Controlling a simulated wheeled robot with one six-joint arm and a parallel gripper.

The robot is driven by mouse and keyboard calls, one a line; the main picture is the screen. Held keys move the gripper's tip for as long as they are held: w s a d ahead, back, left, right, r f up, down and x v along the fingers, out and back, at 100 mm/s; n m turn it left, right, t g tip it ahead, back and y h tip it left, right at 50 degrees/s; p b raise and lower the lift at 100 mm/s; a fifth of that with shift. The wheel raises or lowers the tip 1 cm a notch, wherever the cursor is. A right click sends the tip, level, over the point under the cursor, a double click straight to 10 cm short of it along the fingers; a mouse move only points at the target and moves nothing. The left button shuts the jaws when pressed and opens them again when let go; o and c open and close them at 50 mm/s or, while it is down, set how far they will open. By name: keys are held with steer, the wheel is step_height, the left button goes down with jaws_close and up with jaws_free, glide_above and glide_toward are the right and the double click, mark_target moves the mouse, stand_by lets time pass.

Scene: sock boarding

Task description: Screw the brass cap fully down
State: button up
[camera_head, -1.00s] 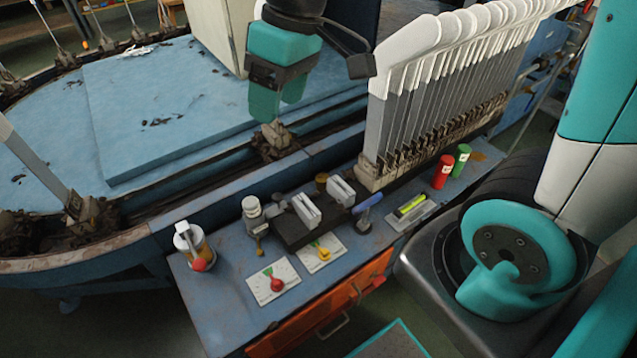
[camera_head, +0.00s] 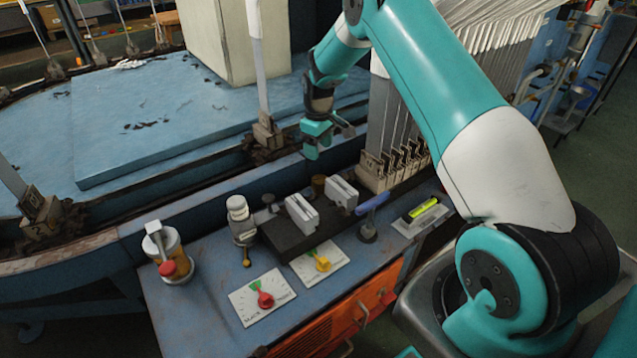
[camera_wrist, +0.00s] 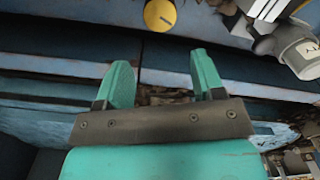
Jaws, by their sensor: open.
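The brass cap (camera_head: 318,184) stands at the back edge of the blue bench, behind the pale vise-like blocks, and looks small and brownish in the head view. In the wrist view a round yellow-brass top (camera_wrist: 160,14) with a dark line on it shows at the upper edge, beyond the fingertips; it appears to be the same cap. My gripper (camera_head: 322,140) hangs above and behind the cap, apart from it. Its two teal fingers (camera_wrist: 162,62) are spread with nothing between them. The thread under the cap cannot be made out.
Pale blocks (camera_head: 302,214) on a dark base and a grey-white fitting (camera_head: 240,218) stand close to the cap. A jar (camera_head: 168,252), dial cards (camera_head: 262,297) and a blue-handled lever (camera_head: 370,204) occupy the bench. White sock boards (camera_head: 398,125) rise at the right.

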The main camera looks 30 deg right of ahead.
mark_target(319, 178)
step_height(319, 178, down, 12)
steer(key=shift+f+b, duration=0.1)
steer(key=shift+b, duration=0.7)
steer(key=shift+c, duration=0.4)
steer(key=c, duration=0.6)
